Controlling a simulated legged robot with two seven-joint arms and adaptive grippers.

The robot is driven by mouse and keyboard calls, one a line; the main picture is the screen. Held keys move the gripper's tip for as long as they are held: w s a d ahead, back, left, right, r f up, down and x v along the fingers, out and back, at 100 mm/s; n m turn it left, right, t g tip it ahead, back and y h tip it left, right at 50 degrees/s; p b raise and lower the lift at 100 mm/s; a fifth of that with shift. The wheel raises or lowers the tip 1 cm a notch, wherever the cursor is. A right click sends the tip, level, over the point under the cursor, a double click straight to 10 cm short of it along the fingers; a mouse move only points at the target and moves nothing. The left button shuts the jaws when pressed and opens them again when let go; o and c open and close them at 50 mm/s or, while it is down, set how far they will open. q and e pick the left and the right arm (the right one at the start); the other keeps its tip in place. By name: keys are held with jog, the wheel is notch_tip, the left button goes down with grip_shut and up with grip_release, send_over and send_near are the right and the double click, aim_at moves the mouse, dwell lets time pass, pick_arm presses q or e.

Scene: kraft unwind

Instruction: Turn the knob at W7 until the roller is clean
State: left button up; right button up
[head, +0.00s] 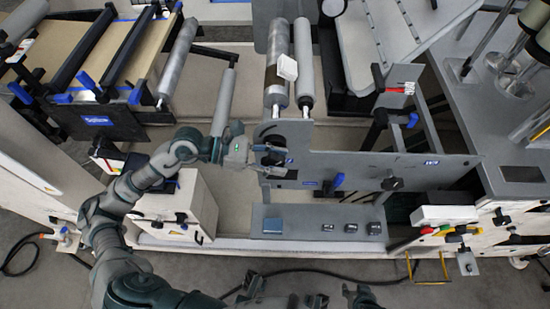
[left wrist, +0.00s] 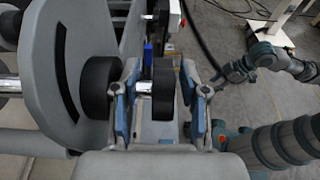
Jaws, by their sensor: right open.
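My left gripper (head: 258,157) is at the near end of the roller stand in the head view. In the left wrist view its fingers (left wrist: 160,105) are apart, on either side of a black round knob (left wrist: 163,88) on a metal shaft. Gaps show beside the knob, so it does not look clamped. A larger black disc (left wrist: 98,88) sits left of the fingers. In the head view the knob is mostly hidden by the gripper. A grey roller (head: 277,65) with a brownish patch lies behind it. My right gripper (head: 358,295) is open at the bottom edge. No W7 label is readable.
A white block (head: 288,67) rests against the roller, beside a second grey roller (head: 304,65). A grey shelf (head: 300,222) with small dark boxes is below. A cable lies on the floor.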

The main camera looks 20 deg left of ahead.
pick_arm(q)
jog(key=shift+s+a, duration=0.1)
jog(key=shift+a, duration=0.05)
jog(key=v, duration=1.1)
jog(key=shift+a, duration=0.3)
jog(key=shift+a, duration=0.1)
